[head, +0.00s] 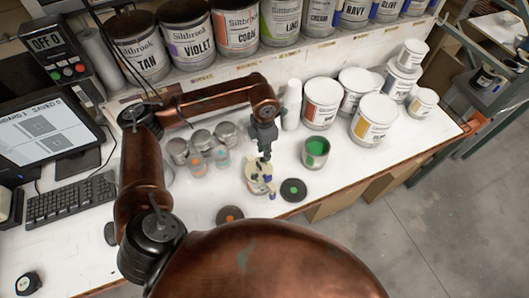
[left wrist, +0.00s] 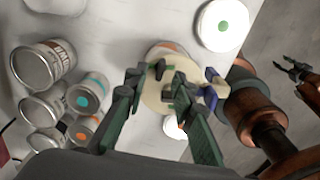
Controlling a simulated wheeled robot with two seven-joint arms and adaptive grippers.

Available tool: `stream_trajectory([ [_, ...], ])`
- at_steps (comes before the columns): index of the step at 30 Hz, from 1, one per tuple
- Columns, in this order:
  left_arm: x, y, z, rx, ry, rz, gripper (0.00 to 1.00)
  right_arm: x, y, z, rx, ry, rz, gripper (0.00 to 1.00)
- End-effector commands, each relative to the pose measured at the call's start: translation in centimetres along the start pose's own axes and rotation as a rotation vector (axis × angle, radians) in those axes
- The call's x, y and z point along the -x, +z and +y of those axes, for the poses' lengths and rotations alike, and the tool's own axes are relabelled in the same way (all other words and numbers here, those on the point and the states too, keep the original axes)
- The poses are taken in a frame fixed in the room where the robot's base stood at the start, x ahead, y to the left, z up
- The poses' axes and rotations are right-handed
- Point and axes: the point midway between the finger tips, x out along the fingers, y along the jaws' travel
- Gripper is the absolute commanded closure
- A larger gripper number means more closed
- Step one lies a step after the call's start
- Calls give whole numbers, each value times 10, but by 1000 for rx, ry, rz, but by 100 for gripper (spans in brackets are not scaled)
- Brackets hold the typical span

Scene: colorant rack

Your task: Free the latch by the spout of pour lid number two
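A cream pour lid (head: 259,183) sits on a small can at the middle of the bench in the head view, near the front edge. It also shows in the left wrist view (left wrist: 154,97), with dark fittings on top and a blue-violet piece (left wrist: 210,98) at its right rim. I cannot read a number on it. My left gripper (head: 265,158) points down over the lid. In the left wrist view its green-padded fingers (left wrist: 165,112) are apart, one to each side of the lid's middle, and part of the lid is hidden. A dark gripper (left wrist: 298,72), apparently my right one, is at the right edge.
Several metal tins and small dotted jars (head: 197,163) stand left of the lid. An open can of green paint (head: 316,152) stands right, a black disc with a green dot (head: 293,190) nearer. White cans (head: 374,118) stand behind right; a keyboard (head: 70,197) lies left.

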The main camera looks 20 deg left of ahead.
Motion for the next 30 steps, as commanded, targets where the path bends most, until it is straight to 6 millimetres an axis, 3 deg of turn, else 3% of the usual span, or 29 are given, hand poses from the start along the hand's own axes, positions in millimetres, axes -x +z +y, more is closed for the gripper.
stream_trajectory([
  [6,-22,-1,0,2,-2,0,76,6,-18,2,4,1,22,60],
  [16,-27,-1,0,2,-2,-2,76,6,-19,2,4,1,24,60],
  [26,-27,-1,0,2,-1,-1,99,6,-15,1,3,1,18,60],
  [30,-27,-1,0,2,-1,-1,100,6,-14,1,3,1,17,60],
])
